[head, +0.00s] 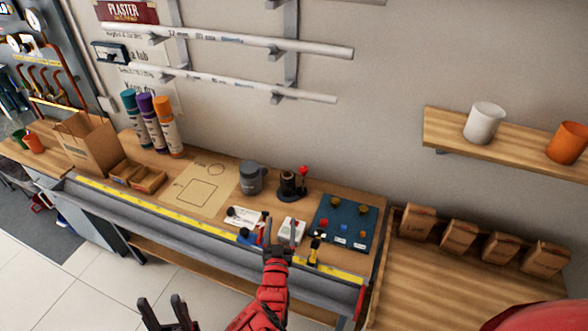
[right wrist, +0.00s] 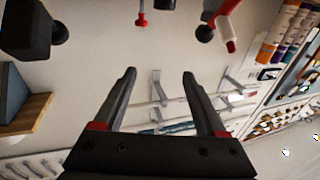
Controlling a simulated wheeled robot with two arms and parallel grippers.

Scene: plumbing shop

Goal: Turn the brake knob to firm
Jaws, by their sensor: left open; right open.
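I cannot tell for sure which part is the brake knob, and no "firm" mark is readable. A small dark knob (head: 231,211) sits at a white labelled plate (head: 246,218) on the bench. A blue panel (head: 326,220) with several coloured knobs lies to its right. A black device with a red ball-topped lever (head: 291,183) stands behind. My right gripper (head: 279,229) is open and empty over the bench's front part, near a white box (head: 293,230); its open fingers show in the right wrist view (right wrist: 158,75). My left gripper (head: 164,304) is open, low in front of the bench.
A dark mug (head: 251,178), a paper bag (head: 85,140) and several coloured tubes (head: 146,123) stand on the bench. A yellow strip (head: 160,208) runs along its front edge. A yellow-black tool (head: 314,248) lies right of my right gripper. A shelf (head: 510,147) holds cups.

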